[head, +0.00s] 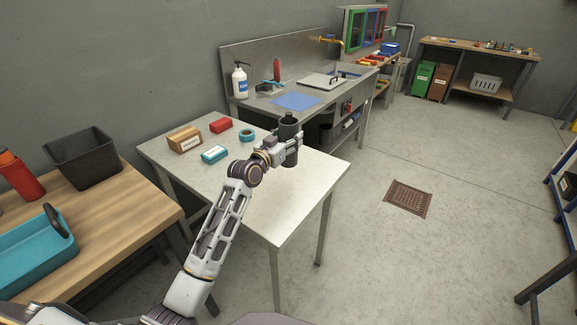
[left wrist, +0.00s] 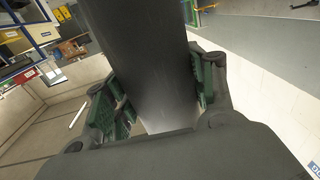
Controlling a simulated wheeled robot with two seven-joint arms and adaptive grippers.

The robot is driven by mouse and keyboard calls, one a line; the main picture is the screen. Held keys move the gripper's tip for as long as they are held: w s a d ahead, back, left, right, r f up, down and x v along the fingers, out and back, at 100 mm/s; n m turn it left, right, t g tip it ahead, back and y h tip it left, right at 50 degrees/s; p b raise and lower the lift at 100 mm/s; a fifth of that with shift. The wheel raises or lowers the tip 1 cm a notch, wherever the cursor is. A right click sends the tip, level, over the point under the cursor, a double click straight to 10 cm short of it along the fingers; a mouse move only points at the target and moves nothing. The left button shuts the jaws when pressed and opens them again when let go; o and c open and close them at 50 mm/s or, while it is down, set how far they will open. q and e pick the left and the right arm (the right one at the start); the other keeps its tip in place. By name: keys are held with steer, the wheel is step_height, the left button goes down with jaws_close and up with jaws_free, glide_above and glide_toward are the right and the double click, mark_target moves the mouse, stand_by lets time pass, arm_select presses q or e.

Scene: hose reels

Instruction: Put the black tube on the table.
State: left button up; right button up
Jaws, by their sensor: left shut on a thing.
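The black tube (head: 289,122) is upright in my left gripper (head: 290,147), over the right part of the light metal table (head: 258,217). The gripper is shut around the tube's middle. In the left wrist view the dark tube (left wrist: 155,60) fills the space between the two green-padded fingers (left wrist: 160,92). I cannot tell whether the tube's bottom touches the table top. My right gripper is in neither view.
A steel sink bench (head: 335,98) stands behind; a wooden bench (head: 120,215) stands left.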

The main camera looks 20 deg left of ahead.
arm_select(q)
step_height(320, 180, down, 3)
steer(key=shift+f, duration=0.1)
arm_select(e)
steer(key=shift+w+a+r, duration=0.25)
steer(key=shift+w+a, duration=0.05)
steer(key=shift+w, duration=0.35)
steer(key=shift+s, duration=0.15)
